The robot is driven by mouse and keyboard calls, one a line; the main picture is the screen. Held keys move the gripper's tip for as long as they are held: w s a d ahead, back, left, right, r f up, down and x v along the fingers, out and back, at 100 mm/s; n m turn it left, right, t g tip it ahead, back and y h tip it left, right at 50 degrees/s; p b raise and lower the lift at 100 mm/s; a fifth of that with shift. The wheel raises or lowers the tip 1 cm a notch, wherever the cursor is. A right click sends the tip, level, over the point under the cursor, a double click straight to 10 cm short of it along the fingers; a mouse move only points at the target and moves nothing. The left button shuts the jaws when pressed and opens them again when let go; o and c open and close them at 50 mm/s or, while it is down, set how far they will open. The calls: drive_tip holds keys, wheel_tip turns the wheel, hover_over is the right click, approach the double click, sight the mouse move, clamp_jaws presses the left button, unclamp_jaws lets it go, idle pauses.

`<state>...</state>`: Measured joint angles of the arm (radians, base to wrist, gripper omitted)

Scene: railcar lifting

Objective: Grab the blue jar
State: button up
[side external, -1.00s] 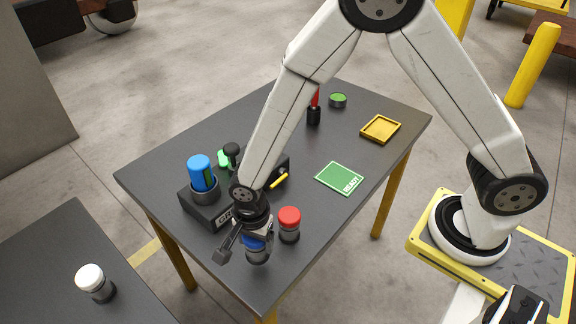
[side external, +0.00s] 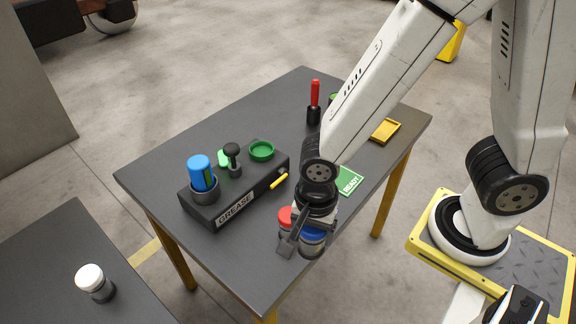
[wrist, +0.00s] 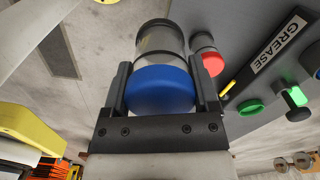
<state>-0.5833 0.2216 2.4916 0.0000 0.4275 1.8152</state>
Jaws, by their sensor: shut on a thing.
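The blue jar, a clear-grey jar with a blue lid, is in my gripper (side external: 299,238). In the side view the blue jar (side external: 313,240) shows partly below the gripper, near the table's front right edge. In the wrist view the blue lid (wrist: 160,90) sits between the two dark fingers (wrist: 165,88), which are shut on it. In the side view I cannot tell whether its base touches the table. The red-lidded jar (side external: 285,216) stands just left of it, partly hidden by my gripper.
The black GREASE holder (side external: 236,208) bears a blue-topped can (side external: 200,173), a green ring (side external: 262,150) and a dark knob. A green READY card (side external: 350,180), a yellow tray (side external: 386,131) and a red-handled tool (side external: 315,95) lie behind. A white-lidded jar (side external: 91,278) stands on the other table.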

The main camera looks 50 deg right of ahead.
drive_tip(key=shift+s+d+r, duration=0.3)
drive_tip(key=shift+s+r, duration=0.05)
drive_tip(key=shift+s, duration=0.3)
drive_tip(key=shift+w, duration=0.1)
